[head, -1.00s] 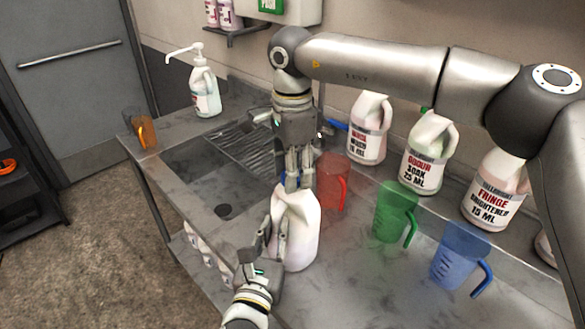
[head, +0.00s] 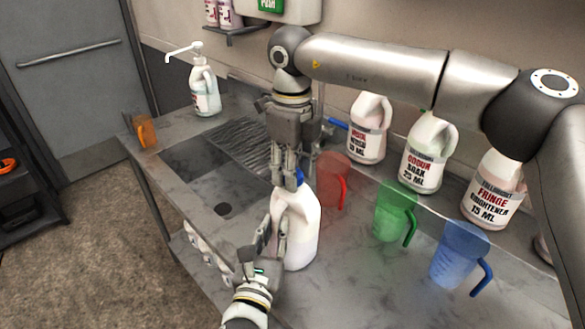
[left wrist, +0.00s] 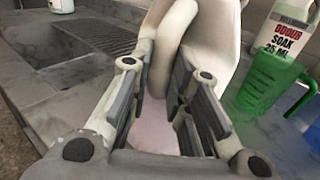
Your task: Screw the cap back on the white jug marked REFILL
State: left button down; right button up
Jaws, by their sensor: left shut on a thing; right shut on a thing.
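The white jug (head: 300,232) stands upright on the steel counter; no REFILL marking shows on the side facing me. My left gripper (head: 272,240) is shut on the jug's handle, low on its left side. In the left wrist view, the handle (left wrist: 172,45) runs down between the two fingers. My right gripper (head: 288,182) points straight down over the jug's mouth and is shut on the blue cap (head: 299,177). Its fingers hide most of the cap and the neck, so I cannot tell how the cap sits on the thread.
A red measuring jug (head: 332,182) stands close right of the white jug, then a green one (head: 392,212) and a blue one (head: 458,252). Labelled white bottles (head: 424,150) line the wall. A sink (head: 200,165) lies left; an orange jug (head: 146,132) stands at the counter's far left end.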

jog(key=m, duration=0.7)
jog(key=o, duration=1.1)
jog(key=shift+r, duration=0.1)
jog(key=shift+r, duration=2.15)
jog(key=n, duration=0.2)
jog(key=shift+r+n, duration=0.4)
jog(key=n, duration=0.2)
jog(key=r+n, duration=0.1)
jog(key=n, duration=0.3)
jog(key=r+n, duration=0.1)
jog(key=n, duration=0.3)
jog(key=shift+r+n, duration=0.3)
jog(key=shift+r, duration=0.05)
